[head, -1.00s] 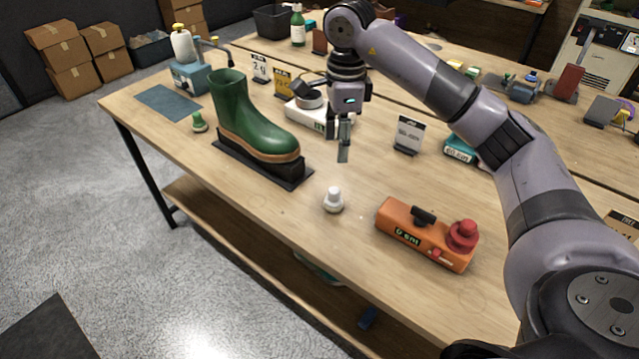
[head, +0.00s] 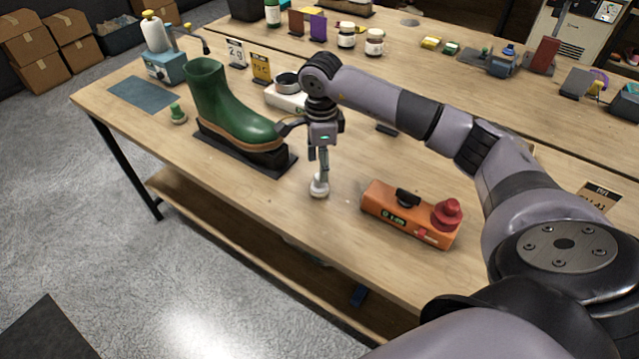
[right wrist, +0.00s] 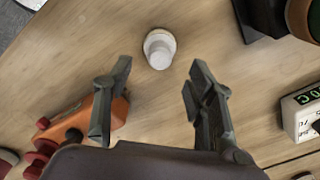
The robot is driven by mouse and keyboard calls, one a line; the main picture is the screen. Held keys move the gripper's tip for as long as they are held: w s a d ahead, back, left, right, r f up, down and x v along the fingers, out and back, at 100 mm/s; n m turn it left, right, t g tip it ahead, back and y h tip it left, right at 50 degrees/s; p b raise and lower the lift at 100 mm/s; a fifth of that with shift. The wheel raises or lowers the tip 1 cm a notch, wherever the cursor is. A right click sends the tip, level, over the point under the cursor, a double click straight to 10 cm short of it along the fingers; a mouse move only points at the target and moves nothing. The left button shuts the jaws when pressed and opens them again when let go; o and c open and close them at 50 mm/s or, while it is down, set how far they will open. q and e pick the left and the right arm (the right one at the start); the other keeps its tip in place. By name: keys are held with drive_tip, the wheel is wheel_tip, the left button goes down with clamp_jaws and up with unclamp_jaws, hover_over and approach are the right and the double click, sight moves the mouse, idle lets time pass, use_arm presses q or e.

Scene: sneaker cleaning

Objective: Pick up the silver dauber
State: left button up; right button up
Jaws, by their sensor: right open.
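The silver dauber (head: 319,187), a small pale knob-topped piece, stands upright on the wooden table between the green boot and the orange device. My right gripper (head: 322,170) points down right above it in the head view, its fingers overlapping the dauber's top. In the right wrist view the dauber (right wrist: 160,48) lies just beyond the open fingertips (right wrist: 160,72), centred between them. The fingers are apart and nothing is held. Whether a finger touches the dauber I cannot tell. My left gripper is not in view.
The green boot (head: 222,105) stands on a black base (head: 205,136) to the left. The orange device (head: 400,222) with a red knob is close on the right. The table (head: 290,228) in front is clear.

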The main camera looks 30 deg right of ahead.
sight(319, 185)
wheel_tip(319, 185, down, 4)
drive_tip(key=shift+a+f+p, duration=0.15)
drive_tip(key=shift+f+p, duration=0.1)
drive_tip(key=shift+p, duration=0.65)
drive_tip(key=shift+f, duration=0.3)
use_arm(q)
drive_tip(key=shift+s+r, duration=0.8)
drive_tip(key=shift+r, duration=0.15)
use_arm(e)
drive_tip(key=shift+c, duration=0.2)
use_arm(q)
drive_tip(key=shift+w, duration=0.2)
use_arm(e)
clamp_jaws()
